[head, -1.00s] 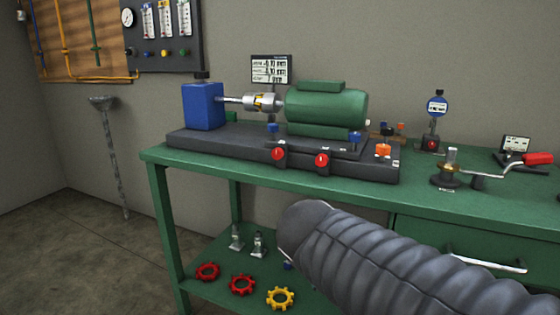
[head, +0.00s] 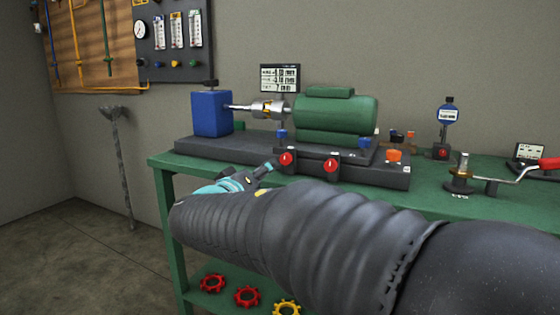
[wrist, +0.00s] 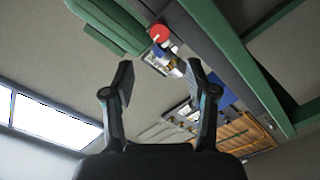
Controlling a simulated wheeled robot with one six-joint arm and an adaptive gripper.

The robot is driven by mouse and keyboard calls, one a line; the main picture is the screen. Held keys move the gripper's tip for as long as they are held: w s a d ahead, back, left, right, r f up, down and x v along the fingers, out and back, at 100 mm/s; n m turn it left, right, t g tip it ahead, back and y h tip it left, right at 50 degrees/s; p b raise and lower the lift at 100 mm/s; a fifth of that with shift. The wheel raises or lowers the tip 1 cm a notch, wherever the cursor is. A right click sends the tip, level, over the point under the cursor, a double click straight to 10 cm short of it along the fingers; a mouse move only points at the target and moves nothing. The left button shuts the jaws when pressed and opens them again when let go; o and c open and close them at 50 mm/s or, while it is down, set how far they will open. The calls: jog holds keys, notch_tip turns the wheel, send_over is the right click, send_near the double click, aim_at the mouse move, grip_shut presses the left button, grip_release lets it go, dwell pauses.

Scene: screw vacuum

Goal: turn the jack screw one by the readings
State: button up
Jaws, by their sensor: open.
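Two jack screws with red heads, a left one (head: 287,160) and a right one (head: 331,166), stand on the front of the dark base (head: 395,177) below the green motor (head: 340,118). Which is number one I cannot read. The readings display (head: 279,78) stands behind, with lines in mm, digits blurred. My gripper (head: 264,169) is just left of the left red head, its tips partly hidden by my arm. In the wrist view my gripper (wrist: 159,75) has its fingers apart and nothing between them. A red head (wrist: 159,33) shows beyond the tips.
A blue block (head: 211,113) joins the motor by a shaft and coupling (head: 268,109). A dial gauge (head: 447,115) and a red-handled crank (head: 505,175) stand on the green bench at right. Red and yellow handwheels (head: 247,296) lie on the shelf below.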

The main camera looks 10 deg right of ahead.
aim_at(284, 160)
jog(key=p+x, duration=0.1)
jog(key=x, duration=1)
jog(key=shift+w+d+p, duration=0.1)
jog(key=shift+p, duration=0.2)
grip_shut()
